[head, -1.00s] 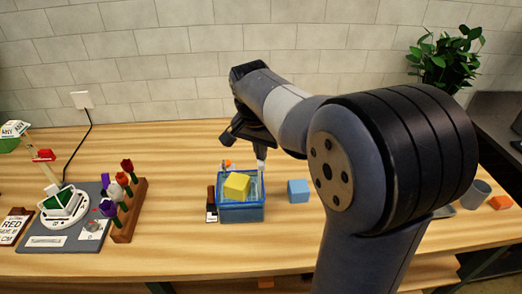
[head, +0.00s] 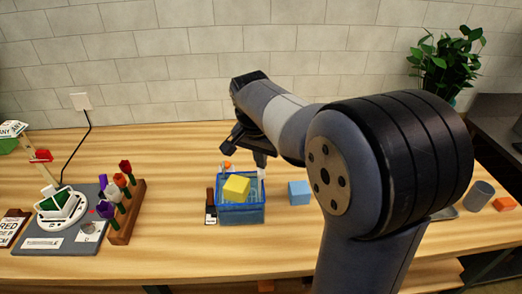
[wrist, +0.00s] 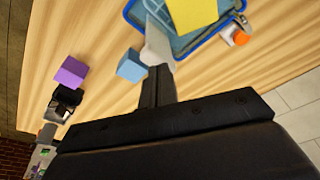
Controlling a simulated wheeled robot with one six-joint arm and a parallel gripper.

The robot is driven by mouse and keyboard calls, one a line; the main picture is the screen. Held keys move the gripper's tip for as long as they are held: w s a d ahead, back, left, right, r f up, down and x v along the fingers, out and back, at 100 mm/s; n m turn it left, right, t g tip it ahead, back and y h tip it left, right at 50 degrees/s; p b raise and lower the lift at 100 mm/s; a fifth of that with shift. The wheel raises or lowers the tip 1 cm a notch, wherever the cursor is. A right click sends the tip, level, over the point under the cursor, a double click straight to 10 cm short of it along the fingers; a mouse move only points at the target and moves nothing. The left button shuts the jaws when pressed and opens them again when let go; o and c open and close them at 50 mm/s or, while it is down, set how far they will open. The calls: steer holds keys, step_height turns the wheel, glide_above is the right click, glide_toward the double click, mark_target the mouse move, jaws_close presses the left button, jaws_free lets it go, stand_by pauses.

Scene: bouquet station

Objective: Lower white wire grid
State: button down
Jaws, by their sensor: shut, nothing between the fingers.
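I cannot make out a white wire grid in either view. A blue open-topped bin (head: 240,215) stands on the table with a yellow block (head: 236,187) at its top. My gripper (head: 261,172) is shut and empty, pointing down at the bin's back right corner. In the wrist view my gripper's pale fingertips (wrist: 157,46) overlap the rim of the blue bin (wrist: 203,40), beside the yellow block (wrist: 192,12). Whether they touch the bin is unclear.
A blue cube (head: 299,192) sits right of the bin. A dark brown item (head: 211,205) stands close on its left. A wooden flower rack (head: 128,212) and a grey mat (head: 60,240) are further left. A grey cup (head: 478,194) and an orange block (head: 504,204) are at right.

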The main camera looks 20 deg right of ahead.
steer(key=shift+f, duration=0.1)
steer(key=shift+f+b, duration=0.6)
steer(key=shift+f, duration=0.2)
steer(key=shift+r+p, duration=2.25)
steer(key=shift+r, duration=0.35)
